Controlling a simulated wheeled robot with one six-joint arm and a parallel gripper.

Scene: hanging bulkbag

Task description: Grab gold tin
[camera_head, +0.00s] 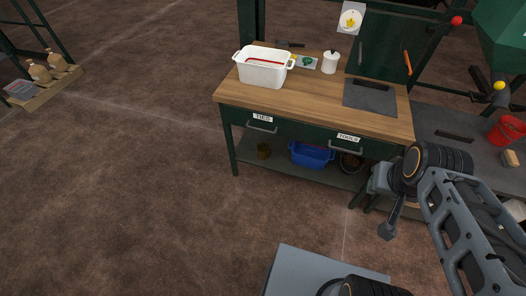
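A small brownish-gold tin (263,151) stands on the low shelf (290,171) under the workbench, at the left end, in shadow. My gripper (388,231) appears to be the small grey end of my arm, at the lower right and in front of the bench. It is well to the right of the tin and apart from it. Its fingers are too small and turned away to show whether they are open or shut. Nothing is visibly held in it.
The wooden workbench (310,110) bears a white tub (262,74), a white jar (330,62) and a dark plate (370,96). A blue bin (311,155) and dark bowl (350,161) stand right of the tin. The floor (170,200) in front and left is clear.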

